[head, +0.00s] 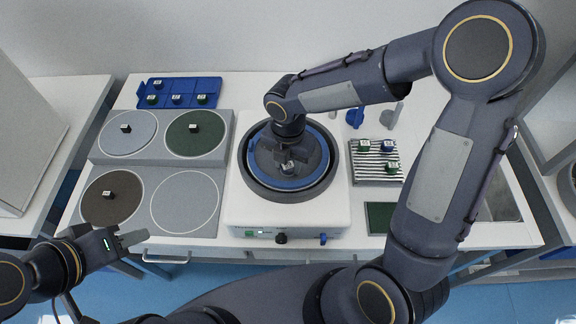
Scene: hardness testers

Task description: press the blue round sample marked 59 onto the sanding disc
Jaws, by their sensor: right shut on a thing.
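The sanding disc (262,180) is a round blue wheel in a dark ring on top of a white machine (245,214). My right gripper (288,170) is over the disc, pointing down, shut on a small sample (288,166) with a pale label on top. The sample is low at the disc's surface. I cannot tell whether it touches, and its number and side colour are too small to read. My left gripper (134,239) is empty at the front left, beyond the table's front edge; its finger gap is unclear.
Four large round pads lie at the left; the brown pad (95,205), green pad (182,143) and upper-left grey pad (115,140) hold samples. A blue rack (160,86) with several samples is behind. A striped tray (362,172) with samples stands right of the machine.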

